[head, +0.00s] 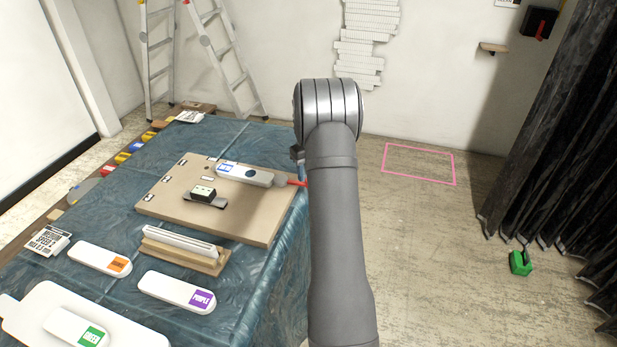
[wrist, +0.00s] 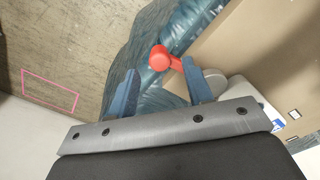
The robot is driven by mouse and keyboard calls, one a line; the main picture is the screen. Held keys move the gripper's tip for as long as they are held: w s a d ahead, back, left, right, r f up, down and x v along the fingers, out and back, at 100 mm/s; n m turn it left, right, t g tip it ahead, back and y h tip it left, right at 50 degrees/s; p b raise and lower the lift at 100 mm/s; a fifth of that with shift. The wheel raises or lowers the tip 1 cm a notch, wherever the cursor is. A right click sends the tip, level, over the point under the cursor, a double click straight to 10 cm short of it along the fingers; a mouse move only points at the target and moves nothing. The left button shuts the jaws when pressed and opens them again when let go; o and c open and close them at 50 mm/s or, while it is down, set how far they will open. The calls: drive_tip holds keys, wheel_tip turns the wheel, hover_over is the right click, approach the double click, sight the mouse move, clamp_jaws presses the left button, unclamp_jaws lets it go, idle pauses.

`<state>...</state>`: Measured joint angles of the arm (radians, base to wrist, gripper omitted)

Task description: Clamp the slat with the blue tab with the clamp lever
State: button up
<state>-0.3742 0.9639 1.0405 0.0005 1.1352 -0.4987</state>
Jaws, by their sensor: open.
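The slat with the blue tab (head: 238,174) lies on a tan board; its blue tab is at the left end. It also shows partly in the wrist view (wrist: 262,106). The red clamp lever (head: 297,183) is at the slat's right end, by the board's edge. In the wrist view the red lever (wrist: 158,56) ends in a round knob. My gripper (wrist: 160,66) is open, with the knob appearing between its two blue fingertips; I cannot tell how far beyond them it is. In the head view my arm hides most of the gripper.
A wooden rack (head: 185,258) stands in front. Orange (head: 98,258), purple (head: 176,292) and green (head: 75,328) tabbed slats lie nearer.

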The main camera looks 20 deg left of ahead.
wheel_tip(320, 180, up, 14)
drive_tip(key=shift+r, duration=0.2)
drive_tip(key=shift+f, duration=0.1)
idle(0.5)
wheel_tip(320, 180, down, 17)
drive_tip(key=shift+f, duration=0.2)
idle(0.4)
